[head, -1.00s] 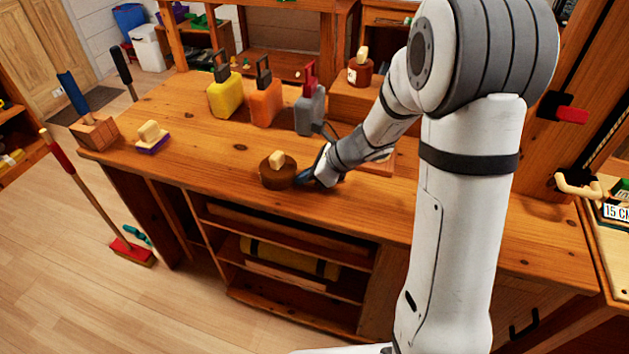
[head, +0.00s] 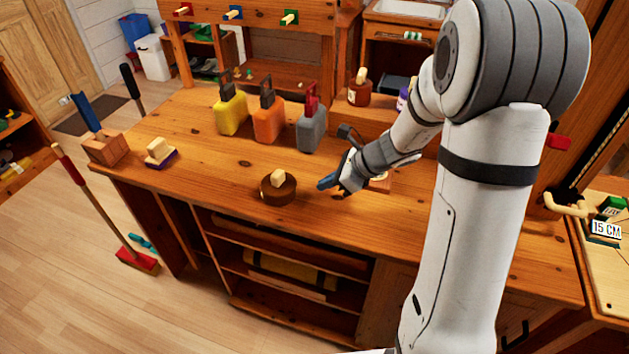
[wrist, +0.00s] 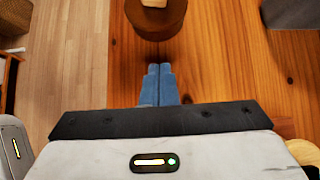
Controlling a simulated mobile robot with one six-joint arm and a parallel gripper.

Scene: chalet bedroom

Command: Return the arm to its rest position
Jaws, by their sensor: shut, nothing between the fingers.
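My gripper (head: 327,183) is above the wooden workbench, just right of a round brown pot-like piece with a pale knob (head: 278,189). In the wrist view my gripper (wrist: 159,68) shows its two blue fingers together with nothing between them. The brown piece (wrist: 156,20) lies just beyond the fingertips there, with a gap of bare wood between. My arm reaches in from the right side of the head view, bent at the elbow.
On the workbench (head: 215,165) stand yellow (head: 231,114), orange (head: 268,122) and grey (head: 311,130) jug-shaped blocks behind my gripper. A purple-based block (head: 160,154) and a wooden block with a blue handle (head: 104,147) are at left. The bench's front left is clear.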

